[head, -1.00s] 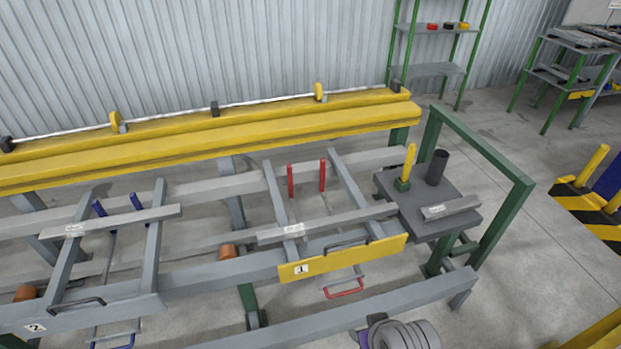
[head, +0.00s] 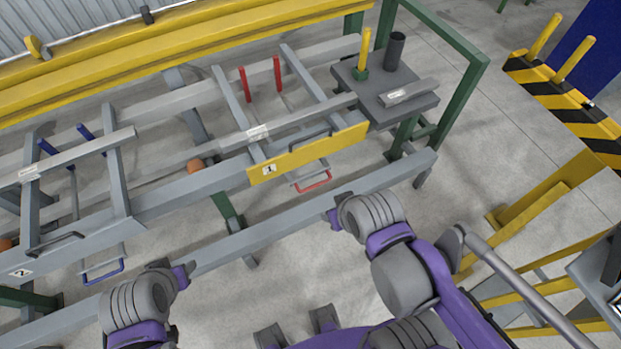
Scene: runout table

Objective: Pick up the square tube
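Three grey bars with white labels show in the head view, and I cannot tell for sure which is the square tube. One long bar (head: 100,147) lies across the left rack. Another long bar (head: 300,117) lies across the middle rack behind the yellow plate. A short bar (head: 420,88) lies on the small grey table at the right. My two purple and grey arms reach in from the bottom, in front of the racks and apart from all three bars. No gripper fingers can be made out on either arm.
A yellow plate (head: 308,153) marked 1 fronts the middle rack. Red posts (head: 277,73) and blue posts (head: 85,132) stand up behind the bars. A dark cylinder (head: 395,50) and yellow post (head: 364,48) stand on the small table (head: 362,82). Yellow-black barriers (head: 565,100) stand right.

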